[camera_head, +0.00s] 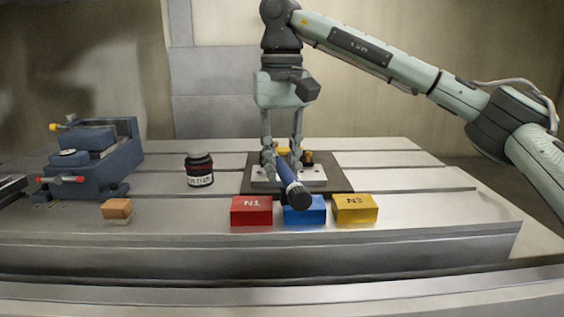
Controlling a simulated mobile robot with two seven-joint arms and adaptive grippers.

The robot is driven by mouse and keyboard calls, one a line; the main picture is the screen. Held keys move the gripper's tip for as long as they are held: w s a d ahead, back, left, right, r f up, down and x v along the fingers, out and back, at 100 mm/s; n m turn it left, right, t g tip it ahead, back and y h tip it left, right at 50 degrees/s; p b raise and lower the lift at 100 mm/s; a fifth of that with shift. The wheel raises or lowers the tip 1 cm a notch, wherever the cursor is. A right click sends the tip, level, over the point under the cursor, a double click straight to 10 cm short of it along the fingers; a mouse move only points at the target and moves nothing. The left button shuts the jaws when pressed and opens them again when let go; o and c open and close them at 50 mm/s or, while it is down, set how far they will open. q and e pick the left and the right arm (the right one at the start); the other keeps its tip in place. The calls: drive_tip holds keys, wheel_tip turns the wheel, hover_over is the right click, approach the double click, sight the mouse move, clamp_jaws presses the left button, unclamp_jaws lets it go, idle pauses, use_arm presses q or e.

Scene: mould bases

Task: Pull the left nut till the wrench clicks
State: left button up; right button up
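A torque wrench (289,182) with a blue shaft and a dark round handle end lies over the mould base (313,175), its handle end pointing toward me. The mould base is a light plate on a dark mat (343,186). My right gripper (283,166) points straight down with one finger on each side of the wrench shaft and looks shut on it. Yellow and dark parts (308,157) show behind the fingers. The left nut and the wrench head are hidden or too small to make out. My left gripper is out of view.
Red N1 (251,211), blue (305,216) and yellow N3 (355,209) blocks stand in front of the mat; the wrench handle overhangs the blue one. A dark jar (199,170), an orange-topped block (117,209) and a blue vise (95,160) stand left. The table's right side is clear.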

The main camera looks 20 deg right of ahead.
clamp_jaws()
drive_tip(key=shift+w+a+r+m, duration=0.1)
drive_tip(key=shift+w+a+m, duration=0.15)
drive_tip(key=shift+a+m, duration=0.6)
drive_tip(key=shift+w+a+m, duration=0.25)
drive_tip(key=shift+a+m, duration=0.4)
drive_tip(key=shift+a, duration=0.4)
drive_tip(key=shift+w+a+m, duration=0.15)
drive_tip(key=shift+a+m, duration=0.15)
drive_tip(key=shift+a, duration=0.15)
drive_tip(key=shift+a, duration=0.1)
